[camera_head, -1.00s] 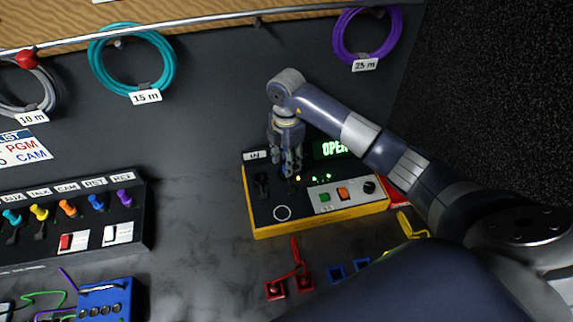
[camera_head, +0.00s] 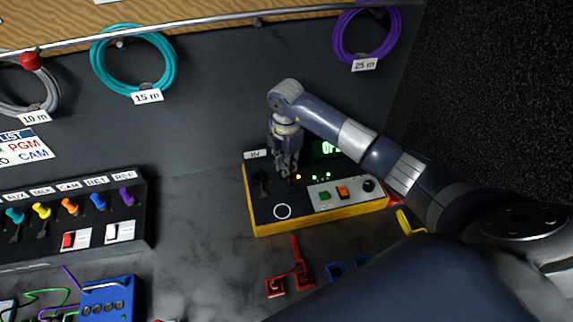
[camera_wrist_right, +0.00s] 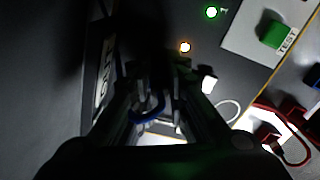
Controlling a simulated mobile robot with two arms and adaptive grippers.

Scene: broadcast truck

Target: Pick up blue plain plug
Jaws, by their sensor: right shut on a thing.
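My right gripper (camera_head: 286,170) is over the left part of the yellow-edged black tester box (camera_head: 315,220), fingers pointing down. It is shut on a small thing. In the right wrist view, a curved blue piece, seemingly the cable of the blue plain plug (camera_wrist_right: 147,110), shows between the fingers (camera_wrist_right: 155,100). The fingers hide the plug's body, and I cannot tell whether it sits in a socket. Other blue plugs (camera_head: 335,270) lie on the desk in front of the box. My left gripper is not in view.
Red plugs with a cable (camera_head: 297,268) lie in front of the box. A switch panel (camera_head: 75,220) and a blue box (camera_head: 105,300) stand at left. Cable coils (camera_head: 133,62) hang on the back wall. The desk (camera_head: 195,215) between panel and tester is clear.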

